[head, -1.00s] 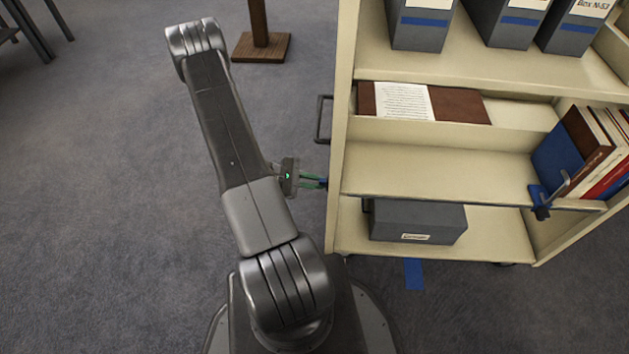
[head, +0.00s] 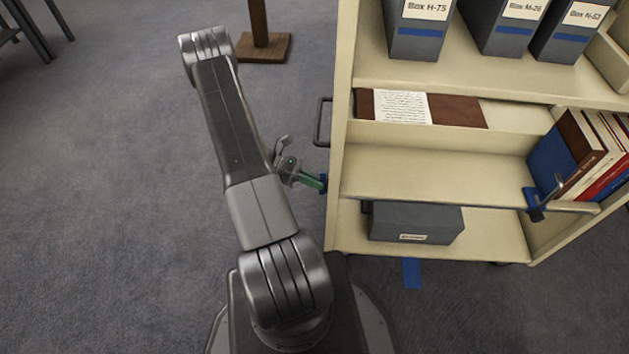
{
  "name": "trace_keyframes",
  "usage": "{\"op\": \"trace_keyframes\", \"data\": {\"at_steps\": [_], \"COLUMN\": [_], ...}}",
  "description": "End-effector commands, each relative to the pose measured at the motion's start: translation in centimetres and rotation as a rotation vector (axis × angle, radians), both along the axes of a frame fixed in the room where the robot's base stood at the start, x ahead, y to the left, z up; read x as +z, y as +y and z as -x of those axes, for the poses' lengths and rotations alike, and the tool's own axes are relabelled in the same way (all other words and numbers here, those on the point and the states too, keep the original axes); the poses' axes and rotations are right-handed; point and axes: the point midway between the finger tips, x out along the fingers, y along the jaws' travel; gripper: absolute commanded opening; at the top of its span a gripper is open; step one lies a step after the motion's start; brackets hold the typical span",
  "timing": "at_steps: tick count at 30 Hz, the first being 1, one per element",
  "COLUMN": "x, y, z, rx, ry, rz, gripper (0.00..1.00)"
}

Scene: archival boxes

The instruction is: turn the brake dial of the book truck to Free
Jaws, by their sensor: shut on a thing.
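The cream book truck (head: 338,170) stands at the right of the head view. My gripper (head: 316,182), with green fingers, is at that side panel and shut on the dial. The gripper is tilted, its fingers sloping down to the right. The dial's face and its markings are hidden, so its setting cannot be read.
A dark push handle (head: 322,122) sticks out from the truck's left side, just above my gripper. Grey boxes (head: 420,32), a grey lower box (head: 415,222) and books (head: 580,158) sit on the shelves. A wooden post base (head: 263,47) stands behind.

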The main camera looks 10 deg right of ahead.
Motion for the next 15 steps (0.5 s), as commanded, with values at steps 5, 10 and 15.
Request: {"op": "trace_keyframes", "data": {"at_steps": [5, 10, 15], "x": [-0.09, -0.11, -0.11], "y": [0.01, -0.01, -0.02], "z": [-0.15, -0.14, -0.16], "rx": [0.0, 0.001, 0.002], "ry": [0.077, 0.123, 0.141], "rz": [-0.024, -0.035, -0.04], "gripper": [0.0, 0.0, 0.0]}}
